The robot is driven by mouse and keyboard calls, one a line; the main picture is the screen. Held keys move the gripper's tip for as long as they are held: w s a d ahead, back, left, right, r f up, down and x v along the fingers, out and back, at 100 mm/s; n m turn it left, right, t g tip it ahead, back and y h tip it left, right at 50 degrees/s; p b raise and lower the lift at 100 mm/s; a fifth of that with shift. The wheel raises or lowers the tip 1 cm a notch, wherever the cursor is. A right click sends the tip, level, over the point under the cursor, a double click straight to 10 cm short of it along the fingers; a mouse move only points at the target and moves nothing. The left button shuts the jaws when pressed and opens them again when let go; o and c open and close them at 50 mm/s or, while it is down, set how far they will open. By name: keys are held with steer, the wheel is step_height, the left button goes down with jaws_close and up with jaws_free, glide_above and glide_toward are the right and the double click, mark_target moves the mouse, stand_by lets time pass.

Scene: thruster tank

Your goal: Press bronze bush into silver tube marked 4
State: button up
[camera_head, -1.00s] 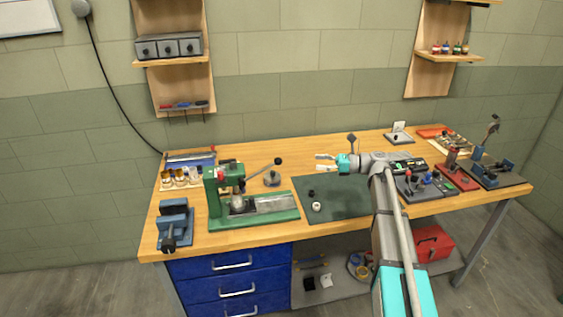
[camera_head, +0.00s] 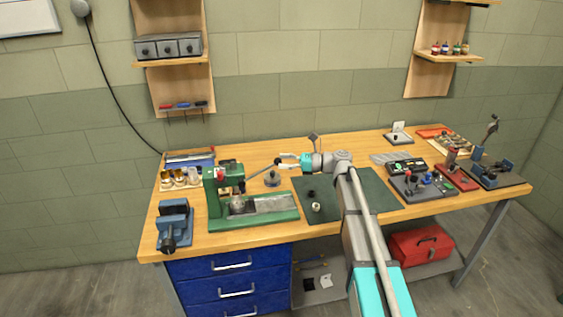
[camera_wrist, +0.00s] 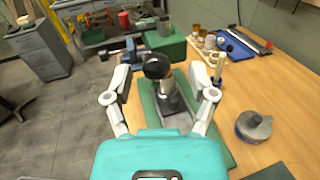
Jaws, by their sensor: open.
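My gripper (camera_head: 284,161) is open and empty, its fingers on either side of the black knob of the press lever. In the wrist view the knob (camera_wrist: 157,67) sits between the spread fingers (camera_wrist: 164,75), and I cannot tell if either touches it. The green arbor press (camera_head: 214,199) stands on the bench with its lever out to the right. A silver round part (camera_head: 237,202) sits under its ram; I can read no mark on it. Bronze bushes (camera_head: 179,176) stand in a pale rack left of the press; they also show in the wrist view (camera_wrist: 209,41).
A blue vise (camera_head: 174,224) stands at the bench's left front. A grey round pot (camera_head: 272,178) is right of the press, also in the wrist view (camera_wrist: 253,127). A pale ring (camera_head: 316,207) lies on the dark mat (camera_head: 330,213). Fixtures crowd the right side.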

steer(key=shift+a, duration=1)
jaws_close()
